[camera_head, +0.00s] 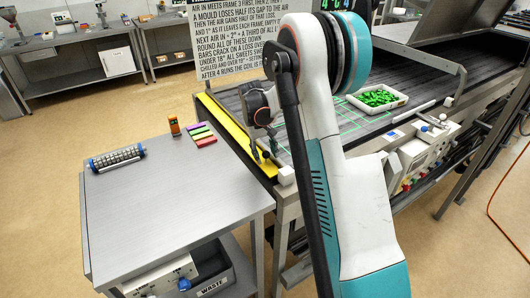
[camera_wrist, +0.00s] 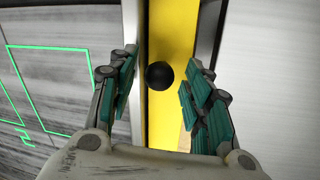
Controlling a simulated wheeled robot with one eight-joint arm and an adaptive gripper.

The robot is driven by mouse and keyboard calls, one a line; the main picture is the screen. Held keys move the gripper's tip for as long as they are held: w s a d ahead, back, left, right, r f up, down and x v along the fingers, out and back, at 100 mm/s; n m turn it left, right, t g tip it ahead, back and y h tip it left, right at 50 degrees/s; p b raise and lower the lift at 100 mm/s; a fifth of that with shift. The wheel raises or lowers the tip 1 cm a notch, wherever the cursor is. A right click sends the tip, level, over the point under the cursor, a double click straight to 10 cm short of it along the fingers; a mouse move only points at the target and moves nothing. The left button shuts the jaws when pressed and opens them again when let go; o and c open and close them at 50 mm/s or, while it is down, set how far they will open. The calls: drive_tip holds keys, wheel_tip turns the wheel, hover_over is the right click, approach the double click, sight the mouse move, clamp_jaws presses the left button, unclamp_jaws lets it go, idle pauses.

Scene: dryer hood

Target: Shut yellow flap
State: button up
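The yellow flap (camera_head: 228,124) is a long strip along the left edge of the dark conveyor bed. In the wrist view the flap (camera_wrist: 172,32) runs up the middle between pale metal edges. A round black knob (camera_wrist: 160,75) is on it. My gripper (camera_head: 264,152) is over the near end of the flap. In the wrist view my gripper (camera_wrist: 158,82) is open, its teal-padded fingers on either side of the knob with gaps showing. I cannot tell the flap's angle or the height of the fingers above it. My arm hides part of the bed.
A grey steel table (camera_head: 170,205) stands left of the flap, with a roller-like item (camera_head: 117,158), an orange device (camera_head: 174,125) and coloured blocks (camera_head: 202,136). A white tray of green pieces (camera_head: 378,98) sits on the bed. A text sign (camera_head: 232,38) stands behind.

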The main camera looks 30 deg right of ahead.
drive_tip(key=shift+r, duration=0.15)
wheel_tip(320, 180, up, 12)
drive_tip(key=a, duration=0.2)
drive_tip(key=shift+w, duration=0.25)
drive_tip(key=shift+f, duration=0.2)
idle(0.3)
drive_tip(key=s+a+r+n+t+b, duration=0.1)
drive_tip(key=s+a+r+t+b, duration=0.15)
drive_tip(key=s+a, duration=0.45)
drive_tip(key=s+a+r+t+b, duration=0.2)
drive_tip(key=s+a+r, duration=0.2)
drive_tip(key=s, duration=0.5)
drive_tip(key=s+a+f+t+y+b, duration=0.1)
drive_tip(key=s+a+f, duration=0.2)
drive_tip(key=s, duration=0.5)
drive_tip(key=s+a+f+t+y+b, duration=0.1)
drive_tip(key=s+a+f+t, duration=0.1)
drive_tip(key=s+a+f, duration=0.2)
drive_tip(key=s, duration=0.3)
drive_tip(key=shift+s+f+n+b, duration=0.3)
drive_tip(key=shift+s+n+b, duration=0.1)
